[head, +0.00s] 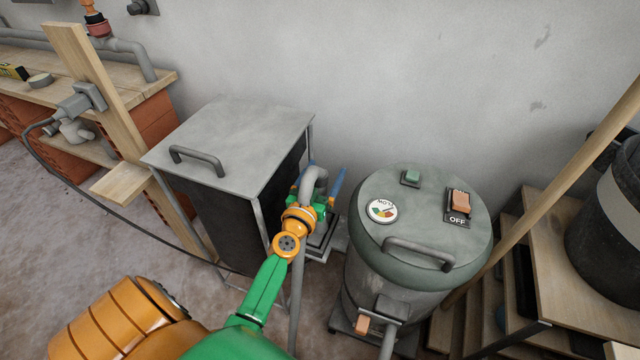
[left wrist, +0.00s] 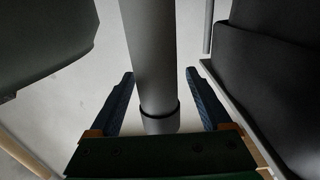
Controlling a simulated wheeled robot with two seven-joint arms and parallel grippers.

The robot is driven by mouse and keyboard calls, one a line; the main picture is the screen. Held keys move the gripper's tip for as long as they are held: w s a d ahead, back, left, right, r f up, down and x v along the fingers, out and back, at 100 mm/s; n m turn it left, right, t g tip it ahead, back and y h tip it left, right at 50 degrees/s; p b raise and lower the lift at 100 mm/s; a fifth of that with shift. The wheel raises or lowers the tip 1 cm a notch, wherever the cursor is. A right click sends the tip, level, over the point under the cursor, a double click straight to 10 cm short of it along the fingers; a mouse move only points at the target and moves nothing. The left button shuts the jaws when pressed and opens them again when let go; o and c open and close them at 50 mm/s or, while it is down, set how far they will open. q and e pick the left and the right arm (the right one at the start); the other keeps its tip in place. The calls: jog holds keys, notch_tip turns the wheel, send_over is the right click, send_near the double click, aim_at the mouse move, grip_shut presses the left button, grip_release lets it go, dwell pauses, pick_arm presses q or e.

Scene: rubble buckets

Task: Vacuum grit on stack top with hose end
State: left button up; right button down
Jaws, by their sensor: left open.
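A grey hose pipe (head: 314,180) with a bent top stands between the grey-lidded box and the vacuum drum (head: 425,235). My left gripper (head: 325,182) is open, with its blue fingers at the pipe. In the left wrist view, the pipe (left wrist: 150,60) runs between the two spread fingers (left wrist: 160,78), with a visible gap on each side. A darker collar rings it near the palm. The drum has a round dial, a green button and an orange switch (head: 460,198) above an OFF label. Brick stacks (head: 150,125) stand at left. I cannot make out grit. My right gripper is out of view.
The grey-lidded box (head: 235,135) with a handle stands close left of my gripper. A wooden post and bracketed fitting (head: 80,100) stand beside the bricks, with a dark cable trailing. Wooden steps (head: 560,260) and a black bucket (head: 610,200) crowd the right.

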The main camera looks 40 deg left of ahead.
pick_arm(q)
grip_shut()
dwell(0.6)
